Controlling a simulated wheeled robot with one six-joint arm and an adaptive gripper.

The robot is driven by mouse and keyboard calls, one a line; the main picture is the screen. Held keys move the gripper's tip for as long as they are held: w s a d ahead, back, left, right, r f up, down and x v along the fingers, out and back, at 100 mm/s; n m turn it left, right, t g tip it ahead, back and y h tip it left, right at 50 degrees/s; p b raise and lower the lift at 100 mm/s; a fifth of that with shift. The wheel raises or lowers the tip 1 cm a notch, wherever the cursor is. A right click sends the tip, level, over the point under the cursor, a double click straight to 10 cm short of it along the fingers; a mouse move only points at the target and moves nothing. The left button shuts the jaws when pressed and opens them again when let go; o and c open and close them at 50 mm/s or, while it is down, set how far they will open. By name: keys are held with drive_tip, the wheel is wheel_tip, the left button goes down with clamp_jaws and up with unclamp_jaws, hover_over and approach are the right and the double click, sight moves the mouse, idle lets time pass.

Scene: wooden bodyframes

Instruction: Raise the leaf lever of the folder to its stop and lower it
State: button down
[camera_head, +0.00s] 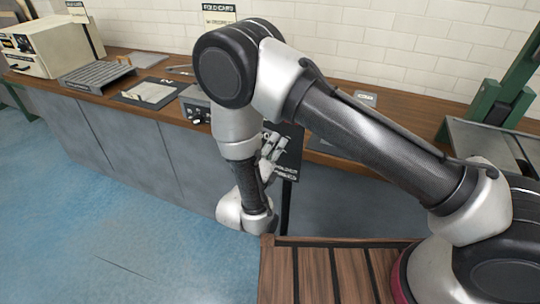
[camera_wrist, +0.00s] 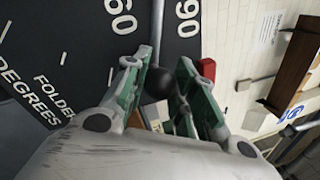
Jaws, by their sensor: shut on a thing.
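The leaf lever shows in the wrist view as a thin grey rod (camera_wrist: 158,28) that ends in a dark round knob (camera_wrist: 158,82). My gripper (camera_wrist: 164,64) has its two green-padded fingers shut around the knob, one on each side. Behind the rod is the folder's black dial plate (camera_wrist: 60,38), lettered FOLDER DEGREES, with the numbers 60 and 90. In this view the rod passes between these two numbers; I cannot tell its exact angle. In the head view my gripper (camera_head: 270,146) is beside the dial plate (camera_head: 287,160), and my arm hides the lever and much of the folder.
A long wooden-topped bench (camera_head: 120,62) runs along the white brick wall. A beige box-shaped machine (camera_head: 48,46) and a grey slotted tray (camera_head: 96,76) stand at its left. A green-framed machine (camera_head: 500,100) is at the right. The blue floor (camera_head: 100,215) in front is clear.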

drive_tip(key=r, duration=0.1)
drive_tip(key=r+n, duration=0.2)
drive_tip(key=shift+s+d+r+y, duration=0.1)
drive_tip(key=shift+d+r+y, duration=0.15)
drive_tip(key=shift+r+y, duration=0.05)
drive_tip(key=shift+r+n, duration=1)
drive_tip(key=shift+r, duration=0.05)
drive_tip(key=c, duration=1.1)
unclamp_jaws()
